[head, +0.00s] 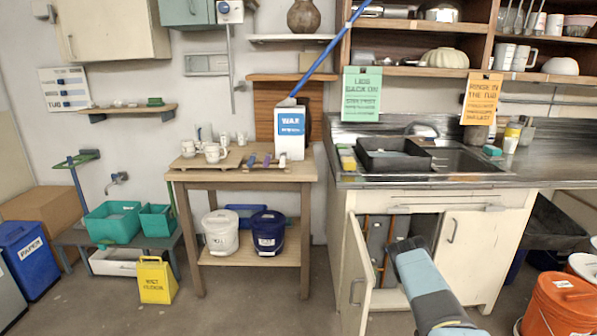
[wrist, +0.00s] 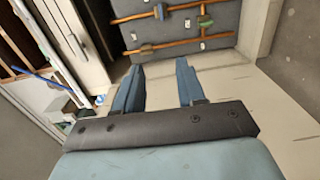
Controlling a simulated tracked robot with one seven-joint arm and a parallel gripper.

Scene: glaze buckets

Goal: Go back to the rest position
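My gripper (wrist: 160,64) is open, its two blue-grey fingers apart with nothing between them in the wrist view. In the head view my gripper (head: 404,246) is at the open cupboard under the sink, and my arm reaches up to it from the bottom edge. Its fingertips are hard to make out there. In the wrist view the fingers point toward a grey panel (wrist: 225,14) with copper-coloured pipes and small fittings. I cannot tell how far the fingertips are from the panel.
The cupboard's left door (head: 357,280) stands open beside my arm; the right door (head: 468,255) looks shut. An orange bucket (head: 560,305) stands at lower right. A wooden table (head: 190,176) with white (head: 221,233) and dark blue (head: 268,233) buckets is left. Floor between is clear.

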